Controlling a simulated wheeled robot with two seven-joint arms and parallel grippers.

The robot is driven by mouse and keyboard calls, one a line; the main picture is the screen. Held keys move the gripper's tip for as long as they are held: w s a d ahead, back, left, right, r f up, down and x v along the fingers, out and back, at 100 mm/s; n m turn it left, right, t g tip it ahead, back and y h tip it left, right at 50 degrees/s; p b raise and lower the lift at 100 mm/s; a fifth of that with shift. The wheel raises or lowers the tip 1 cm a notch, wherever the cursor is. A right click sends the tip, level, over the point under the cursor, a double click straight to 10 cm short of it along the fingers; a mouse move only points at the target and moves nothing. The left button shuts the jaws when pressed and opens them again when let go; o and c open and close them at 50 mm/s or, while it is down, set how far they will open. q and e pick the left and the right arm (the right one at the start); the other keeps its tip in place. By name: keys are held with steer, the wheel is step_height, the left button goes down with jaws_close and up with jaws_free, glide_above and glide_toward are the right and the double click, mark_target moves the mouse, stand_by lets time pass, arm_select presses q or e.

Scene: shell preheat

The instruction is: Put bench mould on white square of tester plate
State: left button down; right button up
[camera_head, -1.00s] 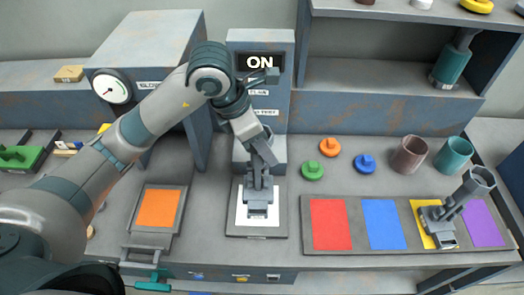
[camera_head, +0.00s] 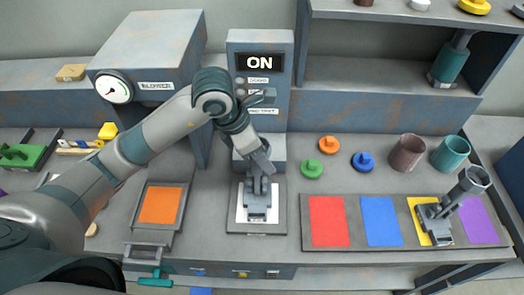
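The tester plate (camera_head: 234,227) lies in front of the tester, with a white square (camera_head: 242,214) partly covered. My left gripper (camera_head: 257,195) points down over this square. A grey block-like piece (camera_head: 257,213) shows at its fingertips, over the white. I cannot tell this piece from the fingers, whether it is the bench mould, or whether it touches the square.
The tester (camera_head: 260,95) reads ON. A tray with red, blue, yellow and purple squares (camera_head: 328,222) lies right of the plate. An orange pad (camera_head: 160,205) lies left. Knobbed discs (camera_head: 312,170) and cups (camera_head: 407,153) stand behind the tray.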

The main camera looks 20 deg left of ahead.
arm_select(q)
steer(key=shift+f, duration=0.1)
steer(key=c, duration=0.8)
jaws_free()
steer(key=shift+c, duration=0.2)
steer(key=shift+r, duration=0.35)
steer(key=b+v, duration=0.3)
steer(key=v, duration=0.8)
steer(key=shift+a+r, duration=0.2)
steer(key=shift+s, duration=0.15)
